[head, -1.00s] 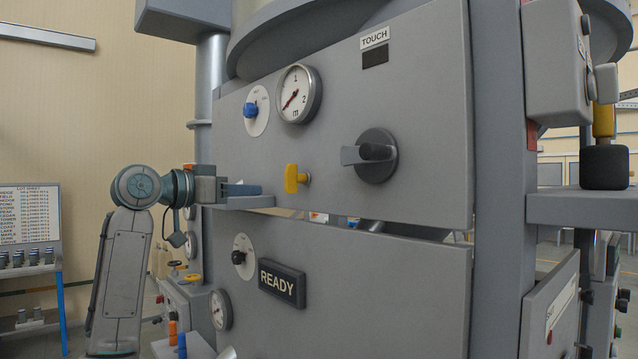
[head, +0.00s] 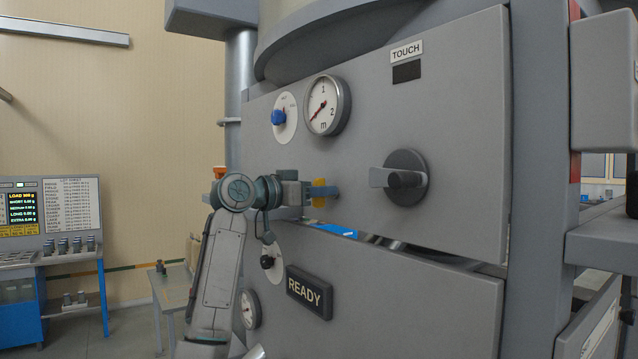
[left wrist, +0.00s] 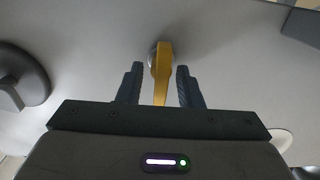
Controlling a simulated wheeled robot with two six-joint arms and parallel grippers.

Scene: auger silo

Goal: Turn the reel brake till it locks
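A yellow handle (head: 319,200) sticks out of the grey upper panel, below the round gauge. No label naming the reel brake is readable beside it. My left gripper (head: 325,190) is at this handle in the head view. In the left wrist view the yellow handle (left wrist: 161,72) stands between the two dark fingers of my left gripper (left wrist: 158,75), with a gap on each side, so the gripper is open around it. Part of the handle is hidden by the fingers in the head view. My right gripper is not in view.
A grey rotary knob (head: 405,178) sits to the right on the same panel. A blue knob (head: 279,117) and a gauge (head: 327,105) are above. A READY sign (head: 309,292) is on the lower panel. A lot sheet board (head: 70,205) stands at left.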

